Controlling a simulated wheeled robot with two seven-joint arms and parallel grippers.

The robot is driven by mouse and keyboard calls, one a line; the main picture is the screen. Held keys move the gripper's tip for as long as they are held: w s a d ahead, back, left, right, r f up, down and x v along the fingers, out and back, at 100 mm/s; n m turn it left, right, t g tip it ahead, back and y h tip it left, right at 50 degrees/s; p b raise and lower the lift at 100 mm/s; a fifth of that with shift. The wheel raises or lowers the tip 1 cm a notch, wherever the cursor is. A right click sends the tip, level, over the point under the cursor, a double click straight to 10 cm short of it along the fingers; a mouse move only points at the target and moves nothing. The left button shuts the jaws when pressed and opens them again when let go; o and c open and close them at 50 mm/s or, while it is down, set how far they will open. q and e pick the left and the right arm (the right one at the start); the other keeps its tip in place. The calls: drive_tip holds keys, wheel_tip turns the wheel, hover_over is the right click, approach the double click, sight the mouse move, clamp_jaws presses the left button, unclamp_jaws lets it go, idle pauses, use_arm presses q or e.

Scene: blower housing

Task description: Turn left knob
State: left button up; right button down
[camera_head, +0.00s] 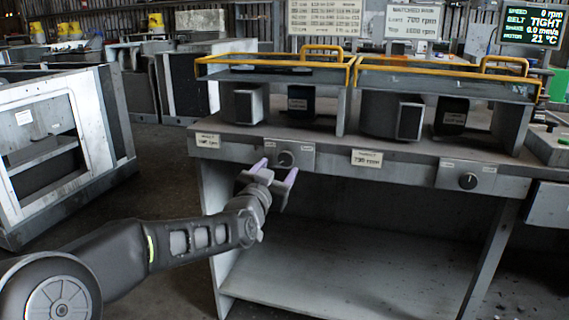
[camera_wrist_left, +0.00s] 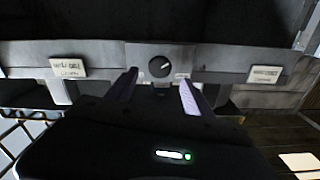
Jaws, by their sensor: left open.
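The left knob (camera_head: 286,158) is a small round dark knob on a grey panel on the bench's front edge. It also shows in the left wrist view (camera_wrist_left: 160,67), black with a pale pointer line tilted up to the right. My left gripper (camera_head: 276,168) is open, its two purple-grey fingertips just in front of and slightly below the knob. In the left wrist view the fingers (camera_wrist_left: 158,84) stand apart on either side of and below the knob, with nothing between them. I cannot tell from these frames whether they touch the panel. My right gripper is not in view.
A second knob (camera_head: 467,181) sits further right on the bench front (camera_head: 400,174). A label reading 790 rpm (camera_head: 366,158) lies between them. Yellow-railed guards (camera_head: 275,62) stand above. The open shelf (camera_head: 330,275) is below. A grey cabinet (camera_head: 60,140) stands left.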

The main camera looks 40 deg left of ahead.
sight(285, 160)
use_arm(q)
drive_tip(key=b+x, duration=0.1)
drive_tip(key=x, duration=0.4)
drive_tip(key=shift+w+f, duration=0.1)
drive_tip(key=shift+w, duration=0.05)
drive_tip(key=shift+w+a, duration=0.25)
drive_tip(key=shift+w, duration=0.3)
clamp_jaws()
drive_tip(key=shift+f+n+b, duration=0.2)
drive_tip(key=shift+n+b, duration=0.4)
drive_tip(key=shift+b, duration=0.55)
drive_tip(key=shift+n+b, duration=0.3)
drive_tip(key=shift+n, duration=0.1)
drive_tip(key=shift+r, duration=0.25)
